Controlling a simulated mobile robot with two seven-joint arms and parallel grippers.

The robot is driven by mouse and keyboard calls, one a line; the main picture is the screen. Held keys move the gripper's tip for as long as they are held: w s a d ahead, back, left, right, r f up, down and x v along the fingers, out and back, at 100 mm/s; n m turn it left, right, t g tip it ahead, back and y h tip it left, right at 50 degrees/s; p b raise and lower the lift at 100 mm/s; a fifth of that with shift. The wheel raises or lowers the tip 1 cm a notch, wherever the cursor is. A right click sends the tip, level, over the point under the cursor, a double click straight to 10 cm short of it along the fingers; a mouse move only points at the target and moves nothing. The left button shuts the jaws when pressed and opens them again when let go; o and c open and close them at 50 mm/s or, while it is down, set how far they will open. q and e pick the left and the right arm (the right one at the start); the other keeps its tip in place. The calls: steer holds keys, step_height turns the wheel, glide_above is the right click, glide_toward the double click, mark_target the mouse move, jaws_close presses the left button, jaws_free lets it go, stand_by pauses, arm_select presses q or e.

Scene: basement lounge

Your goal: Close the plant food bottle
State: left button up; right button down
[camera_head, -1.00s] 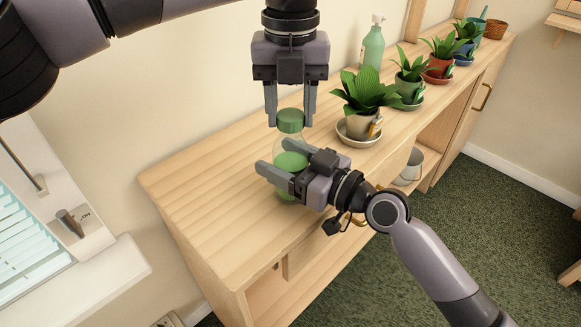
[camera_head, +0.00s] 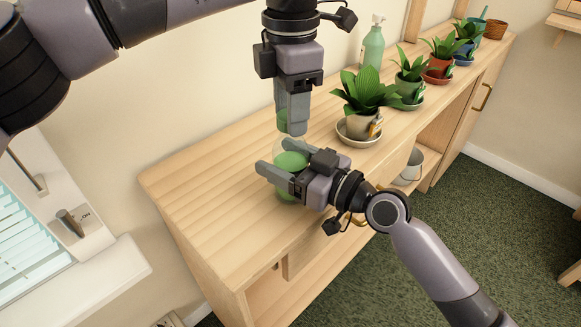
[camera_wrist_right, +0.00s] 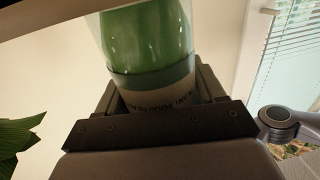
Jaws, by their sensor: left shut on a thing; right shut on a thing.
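The plant food bottle (camera_head: 291,161) is clear with green liquid inside and stands upright on the wooden cabinet top. My right gripper (camera_head: 275,173) is shut around its body from the right. In the right wrist view the bottle (camera_wrist_right: 148,45) fills the space between the fingers, with part of its label showing. My left gripper (camera_head: 291,115) points down over the bottle and is shut on the green cap (camera_head: 283,122) at its top. The fingers hide most of the cap, so I cannot tell how far it is seated on the neck.
A potted plant (camera_head: 365,95) on a saucer stands just right of the grippers. Several more potted plants and a green pump bottle (camera_head: 373,47) stand farther back along the cabinet (camera_head: 190,190). The cabinet top to the left is clear. A window (camera_head: 35,240) is at the lower left.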

arm_select(q)
steer(key=shift+m, duration=0.9)
steer(key=o, duration=1.2)
steer(key=shift+o, duration=0.2)
step_height(320, 180, up, 12)
arm_select(e)
steer(key=shift+c, duration=0.2)
jaws_free()
